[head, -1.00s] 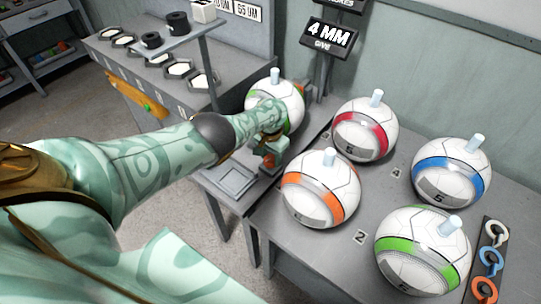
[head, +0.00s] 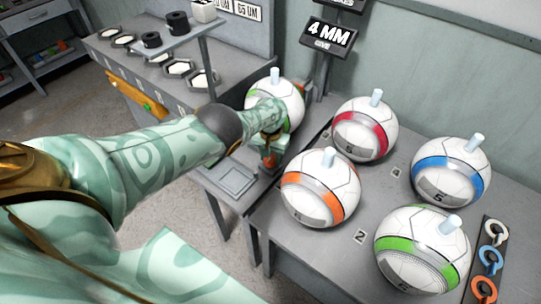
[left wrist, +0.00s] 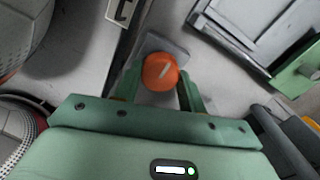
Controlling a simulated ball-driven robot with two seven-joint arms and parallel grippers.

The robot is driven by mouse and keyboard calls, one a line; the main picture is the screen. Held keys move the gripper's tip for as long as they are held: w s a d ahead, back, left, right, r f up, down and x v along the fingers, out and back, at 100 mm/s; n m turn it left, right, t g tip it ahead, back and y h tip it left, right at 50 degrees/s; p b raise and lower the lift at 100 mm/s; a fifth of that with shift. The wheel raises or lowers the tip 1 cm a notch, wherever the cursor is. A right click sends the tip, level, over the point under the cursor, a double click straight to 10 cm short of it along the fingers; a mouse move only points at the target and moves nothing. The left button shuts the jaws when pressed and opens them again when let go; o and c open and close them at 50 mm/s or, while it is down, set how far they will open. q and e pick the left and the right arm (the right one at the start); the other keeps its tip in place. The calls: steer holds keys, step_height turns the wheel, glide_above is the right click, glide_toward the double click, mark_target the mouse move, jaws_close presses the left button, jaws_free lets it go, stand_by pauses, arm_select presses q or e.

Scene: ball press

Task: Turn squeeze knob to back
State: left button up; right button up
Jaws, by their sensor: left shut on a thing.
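An orange round knob (left wrist: 160,71) with a pale line across its face sits on a small grey block in the left wrist view. I take it to be the squeeze knob. My left gripper (left wrist: 160,84) is shut on it, with one green finger on each side; it also shows in the head view (head: 270,158). In the head view the gripper is low in front of the press, where a white ball with a green band (head: 289,112) sits. My forearm hides part of the ball and the press. My right gripper is not in view.
Several banded balls stand on the grey table at right, including an orange-banded ball (head: 318,194) close to the gripper. A "4 MM" sign (head: 328,36) stands behind the press. A square plate (head: 236,180) lies below the forearm. Coloured hooks (head: 491,262) lie at far right.

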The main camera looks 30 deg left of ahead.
mark_target(271, 158)
arm_select(q)
steer(key=o, duration=1)
steer(key=shift+c, duration=0.2)
step_height(271, 158, up, 16)
steer(key=p, duration=1.2)
steer(key=shift+r+p, duration=0.2)
steer(key=shift+p, duration=0.2)
steer(key=shift+f, duration=0.1)
